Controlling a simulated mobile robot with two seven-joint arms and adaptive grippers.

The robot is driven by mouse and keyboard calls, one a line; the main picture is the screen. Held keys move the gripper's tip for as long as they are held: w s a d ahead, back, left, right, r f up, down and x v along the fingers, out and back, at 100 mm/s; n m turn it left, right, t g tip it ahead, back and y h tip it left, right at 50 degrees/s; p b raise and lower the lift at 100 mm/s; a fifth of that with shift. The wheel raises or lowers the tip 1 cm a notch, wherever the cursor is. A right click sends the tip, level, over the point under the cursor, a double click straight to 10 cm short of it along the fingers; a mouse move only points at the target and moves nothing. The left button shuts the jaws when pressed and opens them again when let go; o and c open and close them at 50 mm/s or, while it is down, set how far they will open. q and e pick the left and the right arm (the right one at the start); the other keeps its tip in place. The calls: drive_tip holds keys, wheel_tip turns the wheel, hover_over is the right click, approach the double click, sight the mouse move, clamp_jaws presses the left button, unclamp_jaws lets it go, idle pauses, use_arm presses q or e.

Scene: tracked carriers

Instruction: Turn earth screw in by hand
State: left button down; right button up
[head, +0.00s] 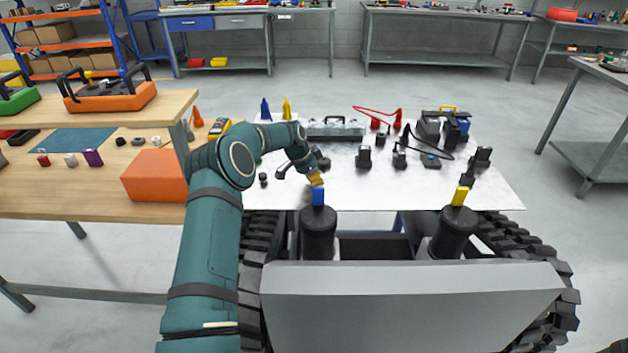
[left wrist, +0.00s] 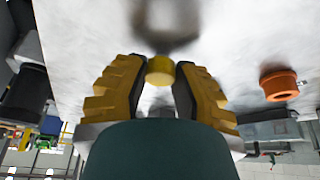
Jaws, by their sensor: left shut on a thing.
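My left gripper (head: 316,179) reaches in from the left above the front edge of the pale metal table top. In the left wrist view its two yellow-orange fingers (left wrist: 160,85) are closed on a small yellow cylindrical piece (left wrist: 160,70), which I take to be the earth screw. A blurred dark rounded shape (left wrist: 165,20) lies just beyond the piece; I cannot tell whether they touch. In the head view the fingers hide the piece, just above a blue block (head: 318,196) on a black post (head: 318,232). My right gripper is out of view.
A tracked carrier with a grey front panel (head: 410,305) stands before me. A second black post (head: 455,235) with a yellow block is on its right. The pale table top (head: 400,190) holds several black devices and red leads. A wooden bench (head: 60,210) is at left.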

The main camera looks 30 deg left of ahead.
use_arm(q)
drive_tip(key=m+g+h, duration=0.1)
drive_tip(key=m, duration=0.3)
drive_tip(key=shift+f, duration=0.15)
drive_tip(key=shift+w+a+m+g+h, duration=0.15)
drive_tip(key=shift+m+g, duration=0.15)
drive_tip(key=shift+m, duration=0.4)
drive_tip(key=shift+m+g+h, duration=0.15)
drive_tip(key=shift+m+g, duration=0.15)
drive_tip(key=shift+m, duration=0.4)
drive_tip(key=shift+m, duration=0.4)
drive_tip(key=c, duration=0.7)
unclamp_jaws()
drive_tip(key=shift+n, duration=0.5)
